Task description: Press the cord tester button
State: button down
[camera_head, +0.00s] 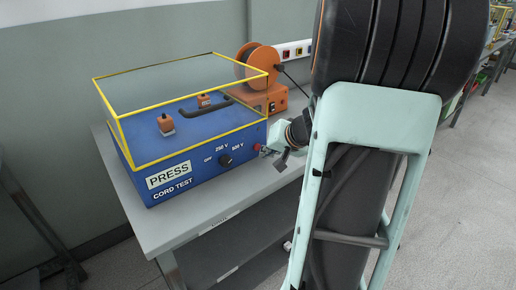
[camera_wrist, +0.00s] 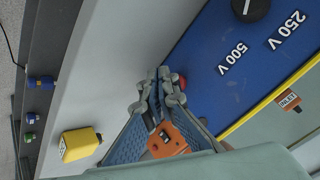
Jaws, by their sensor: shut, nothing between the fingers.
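The blue cord tester (camera_head: 185,182) stands on a grey bench, with a PRESS label, CORD TEST lettering and a black knob (camera_head: 225,160) on its front. A small red button (camera_head: 257,147) sits at the right end of that front; it also shows in the wrist view (camera_wrist: 182,81), partly covered by a fingertip. My gripper (camera_head: 266,151) is shut and empty, its tips at the button. In the wrist view, the closed fingertips (camera_wrist: 164,76) lie right beside the button and overlap its edge. I cannot tell whether they touch it or whether it is pressed in.
A yellow-edged clear cover (camera_head: 190,110) rises over the tester. An orange cable reel (camera_head: 250,65) stands behind it. In the wrist view, a yellow block (camera_wrist: 80,144) lies on the pale surface, and small blue and green items (camera_wrist: 35,112) lie farther left.

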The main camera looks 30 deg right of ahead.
jog(key=shift+w+b, duration=0.3)
jog(key=shift+w, duration=0.1)
jog(key=shift+w, duration=0.45)
dwell(0.7)
jog(key=shift+s, duration=0.1)
jog(key=shift+s+b, duration=0.75)
jog(key=shift+s, duration=0.15)
jog(key=shift+s+f+b, duration=0.1)
jog(key=shift+s+b, duration=0.15)
jog(key=shift+b, duration=0.1)
jog(key=shift+s+d+b, duration=0.2)
jog(key=shift+s+b, duration=0.7)
jog(key=shift+s, duration=1.25)
